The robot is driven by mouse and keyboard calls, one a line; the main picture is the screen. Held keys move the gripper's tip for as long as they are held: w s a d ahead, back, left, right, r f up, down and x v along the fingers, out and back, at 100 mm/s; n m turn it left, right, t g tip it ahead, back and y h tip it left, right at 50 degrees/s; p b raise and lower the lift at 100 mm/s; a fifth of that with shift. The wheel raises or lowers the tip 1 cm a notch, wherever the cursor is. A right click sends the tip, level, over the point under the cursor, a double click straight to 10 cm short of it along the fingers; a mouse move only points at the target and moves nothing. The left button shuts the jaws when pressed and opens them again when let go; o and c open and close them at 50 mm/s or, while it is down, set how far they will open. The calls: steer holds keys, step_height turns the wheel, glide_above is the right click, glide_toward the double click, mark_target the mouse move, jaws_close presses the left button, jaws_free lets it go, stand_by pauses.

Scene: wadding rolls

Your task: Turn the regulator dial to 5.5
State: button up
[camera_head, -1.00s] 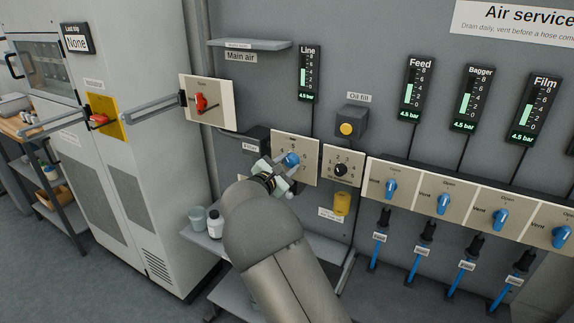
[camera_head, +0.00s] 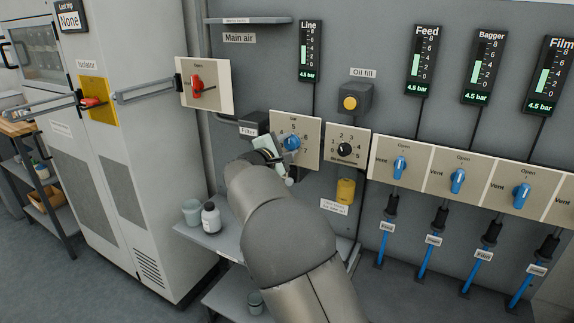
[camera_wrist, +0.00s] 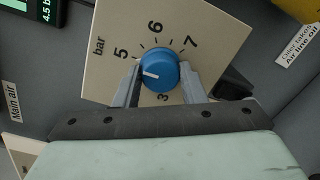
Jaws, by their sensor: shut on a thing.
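The regulator dial is a blue round knob (camera_wrist: 162,60) with a white mark, on a beige plate (camera_wrist: 105,62) numbered around it in bar. In the wrist view my gripper (camera_wrist: 160,74) has one finger on each side of the knob and is shut on it. The white mark points left, a little below the 5, toward where the left finger covers the scale; the 4 is hidden there. The 3, 5, 6 and 7 are readable. In the head view the dial (camera_head: 292,142) shows just right of my gripper. The Line gauge (camera_head: 310,50) reads 4.5 bar.
A second dial plate with a black knob (camera_head: 345,149) is close on the right, above a yellow cup (camera_head: 345,190). A red main air handle (camera_head: 197,88) is up left. Blue valves (camera_head: 458,180) line the right.

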steer(key=m+b, duration=0.1)
steer(key=b, duration=0.1)
steer(key=m+b, duration=0.2)
steer(key=b, duration=0.1)
steer(key=shift+f+b, duration=0.35)
steer(key=m+b, duration=0.2)
steer(key=b, duration=0.1)
steer(key=shift+r+m, duration=0.25)
steer(key=shift+m, duration=0.15)
steer(key=shift+r+b, duration=0.1)
steer(key=shift+b, duration=0.25)
steer(key=o, duration=1)
steer(key=shift+s, duration=0.1)
steer(key=v, duration=1.7)
steer(key=shift+s+r, duration=0.2)
steer(key=shift+s, duration=0.05)
steer(key=shift+d, duration=0.15)
